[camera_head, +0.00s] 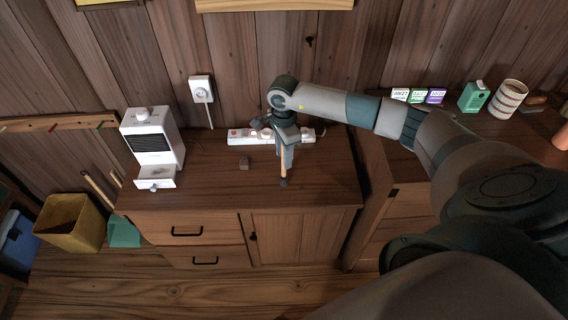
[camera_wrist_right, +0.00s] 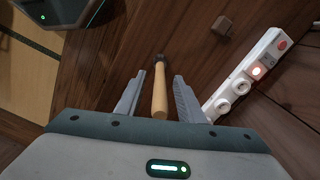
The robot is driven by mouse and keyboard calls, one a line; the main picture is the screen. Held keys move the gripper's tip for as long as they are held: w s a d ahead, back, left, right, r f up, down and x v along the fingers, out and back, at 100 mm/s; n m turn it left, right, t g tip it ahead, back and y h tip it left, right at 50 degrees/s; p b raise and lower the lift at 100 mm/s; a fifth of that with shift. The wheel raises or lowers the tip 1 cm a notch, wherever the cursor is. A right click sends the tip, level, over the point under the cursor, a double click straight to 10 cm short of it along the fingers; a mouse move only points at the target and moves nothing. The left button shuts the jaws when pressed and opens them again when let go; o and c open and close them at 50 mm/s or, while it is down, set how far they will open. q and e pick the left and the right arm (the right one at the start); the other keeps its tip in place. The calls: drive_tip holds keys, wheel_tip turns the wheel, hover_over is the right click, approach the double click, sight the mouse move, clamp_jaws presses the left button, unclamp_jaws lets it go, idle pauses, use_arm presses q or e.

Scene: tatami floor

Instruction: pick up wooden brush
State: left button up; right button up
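The wooden brush (camera_wrist_right: 159,92) has a tan handle and a small dark head. In the right wrist view it lies lengthwise between the two fingers of my right gripper (camera_wrist_right: 159,75), with a gap on each side. The fingers are apart and not closed on it. In the head view my right gripper (camera_head: 285,150) points down over the cabinet top, and the lower part of the brush (camera_head: 284,168) shows just below it. The gripper hides the rest of the handle. My left gripper is in neither view.
A white power strip (camera_head: 240,137) lies behind the gripper; a small wooden cube (camera_head: 244,163) sits left of it. A white machine with an open drawer (camera_head: 154,137) stands at the cabinet's left.

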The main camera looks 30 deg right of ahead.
clamp_jaws()
drive_tip(key=shift+r, duration=0.15)
drive_tip(key=s+d+r+b, duration=0.6)
drive_tip(key=s+r+b, duration=0.1)
drive_tip(key=s+r, duration=0.3)
drive_tip(key=shift+r, duration=0.4)
idle(0.6)
